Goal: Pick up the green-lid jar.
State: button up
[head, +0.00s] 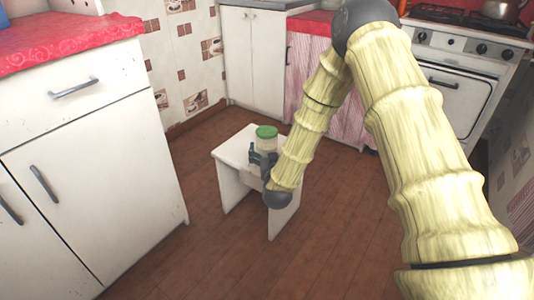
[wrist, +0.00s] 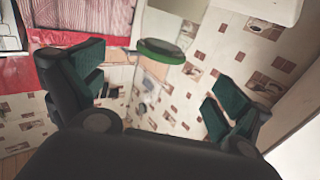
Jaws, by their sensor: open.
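The green-lid jar (head: 266,138) stands upright on a small white stool (head: 230,155) in the head view. It has a clear, pale body under a green lid. In the wrist view the jar (wrist: 161,52) shows between my two open fingers, its green-rimmed lid near the top and its see-through body below. My gripper (head: 258,160) is low beside the jar, at the stool top, with its fingers spread; it also shows in the wrist view (wrist: 160,95). Whether a finger touches the jar cannot be told. My arm hides part of the stool's right side.
White cabinets (head: 90,160) with a red oilcloth top (head: 60,38) stand at the left. More cabinets (head: 255,60), a pink curtain (head: 308,65) and a stove (head: 455,80) line the back. Brown floor (head: 200,260) around the stool is clear.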

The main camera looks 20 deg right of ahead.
aim_at(267, 131)
jog(key=b+x, duration=0.1)
jog(key=x, duration=0.4)
jog(key=shift+w+b, duration=0.25)
jog(key=shift+b, duration=0.05)
jog(key=shift+f+b+x, duration=0.15)
jog(key=shift+b+x, duration=0.55)
jog(key=shift+x, duration=0.5)
jog(key=shift+f+b+x, duration=0.15)
jog(key=shift+b+x, duration=0.55)
jog(key=shift+x, duration=0.45)
jog(key=shift+w+r, duration=0.15)
jog(key=shift+w, duration=0.2)
jog(key=c, duration=1.9)
